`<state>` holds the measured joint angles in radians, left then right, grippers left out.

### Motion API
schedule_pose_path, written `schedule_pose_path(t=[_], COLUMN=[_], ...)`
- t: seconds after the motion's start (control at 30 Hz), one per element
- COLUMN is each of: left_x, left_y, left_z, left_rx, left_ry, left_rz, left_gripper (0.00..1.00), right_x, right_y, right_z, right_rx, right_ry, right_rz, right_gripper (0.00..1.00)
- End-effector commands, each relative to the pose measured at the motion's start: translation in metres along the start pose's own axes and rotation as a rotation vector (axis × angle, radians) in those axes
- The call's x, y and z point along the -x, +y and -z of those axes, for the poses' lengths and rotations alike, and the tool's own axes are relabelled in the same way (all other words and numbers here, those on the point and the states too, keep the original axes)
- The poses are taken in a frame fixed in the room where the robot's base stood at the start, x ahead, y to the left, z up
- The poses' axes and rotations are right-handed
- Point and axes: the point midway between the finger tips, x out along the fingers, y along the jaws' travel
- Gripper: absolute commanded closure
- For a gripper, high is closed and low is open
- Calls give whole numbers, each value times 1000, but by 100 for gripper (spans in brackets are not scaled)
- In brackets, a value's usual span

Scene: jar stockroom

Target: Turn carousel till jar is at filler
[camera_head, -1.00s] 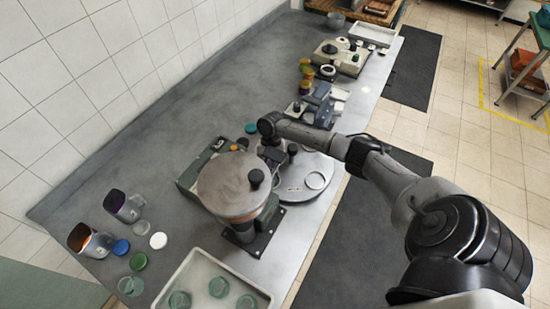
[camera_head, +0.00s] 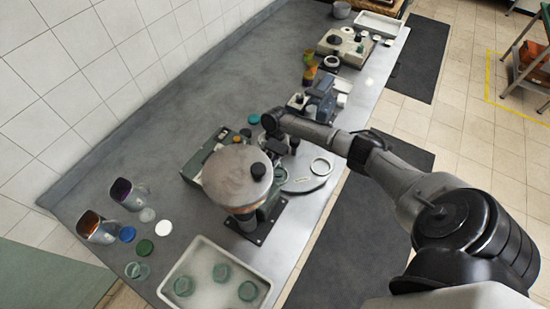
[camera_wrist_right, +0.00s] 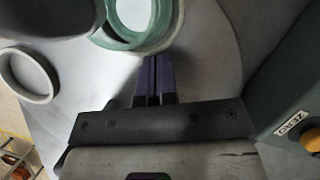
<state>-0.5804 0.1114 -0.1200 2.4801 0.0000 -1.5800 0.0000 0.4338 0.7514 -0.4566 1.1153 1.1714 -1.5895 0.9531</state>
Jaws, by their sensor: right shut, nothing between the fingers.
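The carousel (camera_head: 312,182) is a grey disc, partly hidden under the round metal drum (camera_head: 228,180) of what looks like the filler. A greenish glass jar (camera_head: 281,175) stands on the disc just right of the drum. It also shows at the top of the right wrist view (camera_wrist_right: 152,38), cut off by the frame. My right gripper (camera_wrist_right: 160,62) is shut and empty, its dark fingertips right by the jar's rim; I cannot tell whether they touch. In the head view my right arm hides the fingertips. My left gripper is out of view.
An empty pale ring (camera_head: 321,166) sits on the disc. A black post (camera_head: 294,143) stands by my right wrist. A white tray (camera_head: 201,252) with several glass jars is in front.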

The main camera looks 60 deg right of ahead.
Motion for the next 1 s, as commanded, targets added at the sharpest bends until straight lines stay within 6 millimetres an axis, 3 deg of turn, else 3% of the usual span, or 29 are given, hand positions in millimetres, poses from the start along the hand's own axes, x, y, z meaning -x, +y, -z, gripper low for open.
schedule_pose_path(t=[0.3,0.53,1.0], left_x=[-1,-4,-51], left_y=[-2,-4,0], left_z=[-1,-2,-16], left_rx=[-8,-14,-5], left_ry=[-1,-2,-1], left_rz=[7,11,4], left_gripper=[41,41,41], right_x=[3,30,57], right_y=[0,0,-1], right_z=[0,1,78], right_rx=[0,1,-4], right_ry=[0,3,1], right_rz=[1,2,4], right_gripper=[100,100,100])
